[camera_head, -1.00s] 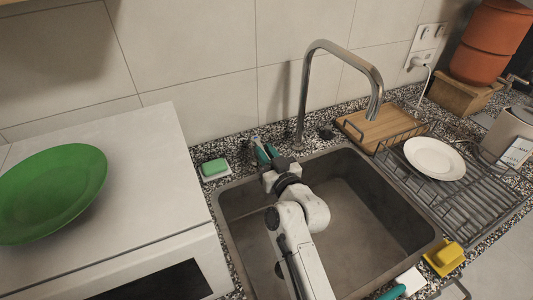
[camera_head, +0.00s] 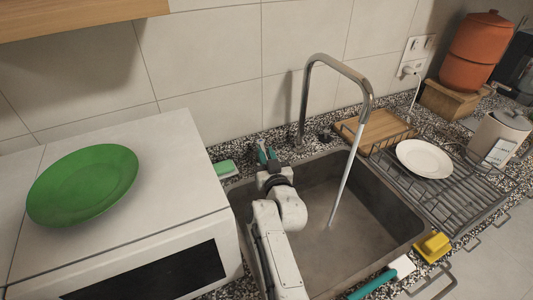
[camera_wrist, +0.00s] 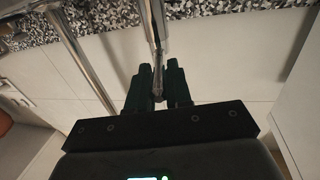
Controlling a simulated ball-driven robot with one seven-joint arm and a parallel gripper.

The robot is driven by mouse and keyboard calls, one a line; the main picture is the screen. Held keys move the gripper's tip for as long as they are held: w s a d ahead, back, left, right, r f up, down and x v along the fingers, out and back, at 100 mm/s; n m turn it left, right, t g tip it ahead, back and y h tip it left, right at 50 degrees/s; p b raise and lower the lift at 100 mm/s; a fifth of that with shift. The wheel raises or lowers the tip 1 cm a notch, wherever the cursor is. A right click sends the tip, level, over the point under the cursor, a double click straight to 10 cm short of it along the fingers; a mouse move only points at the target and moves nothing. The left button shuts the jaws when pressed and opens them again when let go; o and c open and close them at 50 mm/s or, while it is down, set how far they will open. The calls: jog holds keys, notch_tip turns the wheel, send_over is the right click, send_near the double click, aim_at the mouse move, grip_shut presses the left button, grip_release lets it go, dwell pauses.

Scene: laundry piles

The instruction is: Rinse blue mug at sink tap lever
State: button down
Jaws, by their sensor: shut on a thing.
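The tap (camera_head: 303,110) arches over the sink (camera_head: 262,228), and a stream of water (camera_head: 343,190) runs from its spout into the basin. My gripper (camera_head: 266,153) is at the back left of the sink, left of the tap's base. In the wrist view my gripper (camera_wrist: 159,82) is shut on a thin metal rod, which looks like the tap lever (camera_wrist: 152,30). The lever's end sits between the dark fingers. In the head view the lever is too small or hidden to make out. I see no blue mug in either view.
A green plate (camera_head: 82,183) lies on the white appliance (camera_head: 165,135) at left. A white plate (camera_head: 424,158) sits on the wire dish rack (camera_head: 455,205) at right. A yellow sponge (camera_head: 433,246) and a teal-handled brush (camera_head: 372,284) lie at the sink's front edge.

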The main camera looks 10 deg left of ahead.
jog(key=c, duration=1.1)
grip_release()
jog(key=p+v, duration=0.2)
jog(key=v, duration=0.9)
